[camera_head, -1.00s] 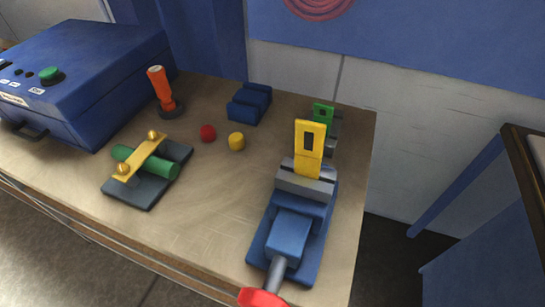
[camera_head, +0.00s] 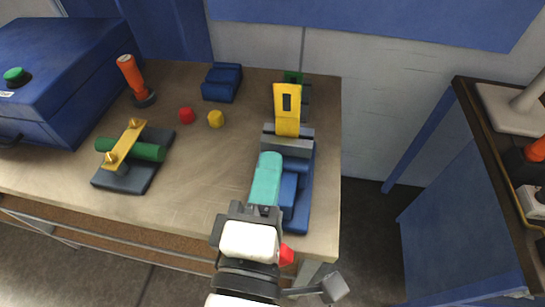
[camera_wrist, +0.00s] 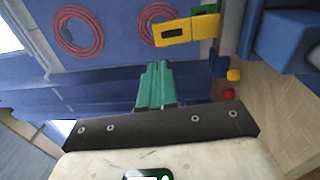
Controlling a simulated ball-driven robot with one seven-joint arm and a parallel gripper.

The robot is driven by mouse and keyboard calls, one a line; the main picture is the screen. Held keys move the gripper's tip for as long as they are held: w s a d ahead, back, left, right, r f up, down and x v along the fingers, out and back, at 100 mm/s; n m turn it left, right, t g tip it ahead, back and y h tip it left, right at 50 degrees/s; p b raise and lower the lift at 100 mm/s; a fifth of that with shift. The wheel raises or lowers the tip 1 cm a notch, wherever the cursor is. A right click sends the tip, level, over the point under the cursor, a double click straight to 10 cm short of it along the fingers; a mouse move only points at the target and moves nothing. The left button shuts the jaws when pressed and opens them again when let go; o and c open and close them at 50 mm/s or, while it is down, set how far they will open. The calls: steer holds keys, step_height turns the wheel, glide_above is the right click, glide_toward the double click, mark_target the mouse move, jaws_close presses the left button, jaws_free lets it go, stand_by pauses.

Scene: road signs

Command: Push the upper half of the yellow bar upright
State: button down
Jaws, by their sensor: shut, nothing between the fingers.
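The yellow bar (camera_head: 288,124) stands clamped in the jaws of a blue and grey vise (camera_head: 289,144). Its upper half has a dark slot and appears tilted from the lower half, leaning toward my side. In the wrist view the bar (camera_wrist: 205,27) shows at the upper right, its slotted upper half at an angle to the rest. My gripper (camera_head: 269,156) has teal fingers held together with nothing between them. It is over the vise, on the near side of the bar and slightly left. The fingers (camera_wrist: 158,65) appear apart from the bar in the wrist view.
Left of the vise are a red ball (camera_head: 186,115), a yellow ball (camera_head: 215,119), a blue block (camera_head: 222,82), an orange-handled tool (camera_head: 133,78) and a green cylinder under a yellow strap (camera_head: 127,145). A green piece (camera_head: 292,77) stands behind the bar.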

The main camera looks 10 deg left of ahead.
mark_target(287, 92)
steer(key=w+p, duration=0.1)
steer(key=w, duration=0.6)
steer(key=w+p, duration=0.1)
steer(key=w, duration=0.3)
steer(key=shift+w+d+r+p, duration=0.25)
steer(key=shift+w+r+p, duration=0.05)
steer(key=shift+w+r, duration=0.05)
steer(key=shift+w, duration=0.1)
